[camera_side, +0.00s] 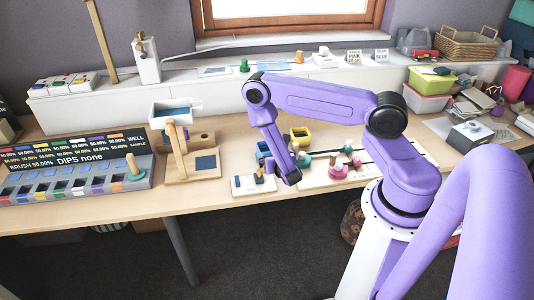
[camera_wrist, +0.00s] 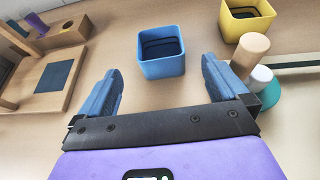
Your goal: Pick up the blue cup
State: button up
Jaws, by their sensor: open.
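The blue cup (camera_wrist: 163,68) is a square, open-topped box with a dark inside, upright on the wooden table. In the wrist view it is ahead of my gripper (camera_wrist: 162,75), roughly centred between the two spread fingers. The gripper is open and empty; I cannot tell whether the fingers reach past the cup's near wall. In the side view the blue cup (camera_side: 262,151) is partly hidden behind my arm. My gripper there (camera_side: 291,178) is low over the table, its fingers hard to make out.
A yellow cup (camera_wrist: 241,28) stands beyond, to the right. A wooden peg (camera_wrist: 250,50) with white and teal parts is close by the right finger. A wooden stand with a dark square pad (camera_wrist: 56,76) is at left. Bare table lies between the stand and the cup.

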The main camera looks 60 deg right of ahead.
aim_at(265, 145)
jog(key=shift+x, duration=4.65)
jog(key=shift+r, duration=0.2)
jog(key=c, duration=1)
